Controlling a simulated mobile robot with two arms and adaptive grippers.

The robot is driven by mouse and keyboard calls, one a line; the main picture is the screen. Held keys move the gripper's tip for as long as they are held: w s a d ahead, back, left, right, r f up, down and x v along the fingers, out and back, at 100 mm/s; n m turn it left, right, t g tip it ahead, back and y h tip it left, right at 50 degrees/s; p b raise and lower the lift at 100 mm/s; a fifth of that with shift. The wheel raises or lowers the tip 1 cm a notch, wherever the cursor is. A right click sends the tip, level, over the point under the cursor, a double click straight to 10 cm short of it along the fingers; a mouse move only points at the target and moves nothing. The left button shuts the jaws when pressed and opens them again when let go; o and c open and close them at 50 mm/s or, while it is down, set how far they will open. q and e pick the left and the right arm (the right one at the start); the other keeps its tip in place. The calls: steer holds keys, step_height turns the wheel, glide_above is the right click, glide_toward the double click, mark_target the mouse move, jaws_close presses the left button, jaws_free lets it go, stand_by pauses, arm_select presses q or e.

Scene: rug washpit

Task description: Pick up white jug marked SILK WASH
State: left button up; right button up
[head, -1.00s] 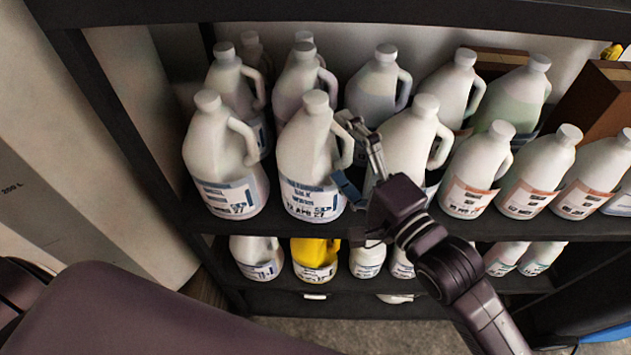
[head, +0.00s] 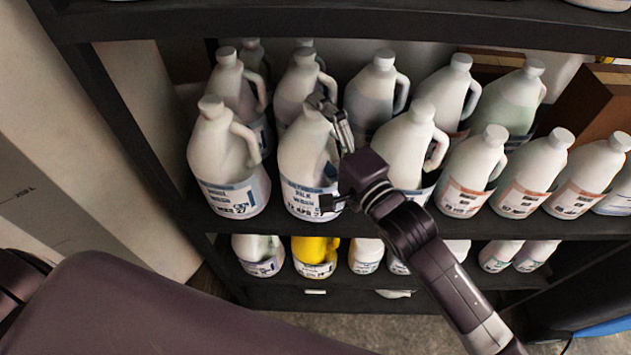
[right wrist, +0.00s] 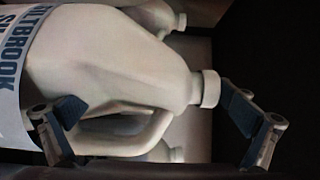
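The white jug marked SILK WASH (head: 300,160) stands upright in the front row of the upper shelf, second from the left. Its label faces out, and my gripper partly hides its cap and handle. My right gripper (head: 325,155) is open at the right side of this jug, one finger near the cap and the other low by the label. In the right wrist view the jug (right wrist: 110,65) lies sideways in the picture, its handle and cap between the spread fingers of my right gripper (right wrist: 150,112). Contact cannot be told. My left gripper is not in view.
A similar white jug (head: 222,160) stands close on the left, another (head: 407,140) on the right, with more jugs behind. The upper shelf (head: 390,232) also holds orange-labelled jugs and a brown box (head: 595,100). A yellow jug (head: 314,256) stands on the shelf below.

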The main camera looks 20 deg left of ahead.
steer(key=c, duration=1.8)
steer(key=shift+r, duration=0.4)
steer(key=shift+w, duration=0.1)
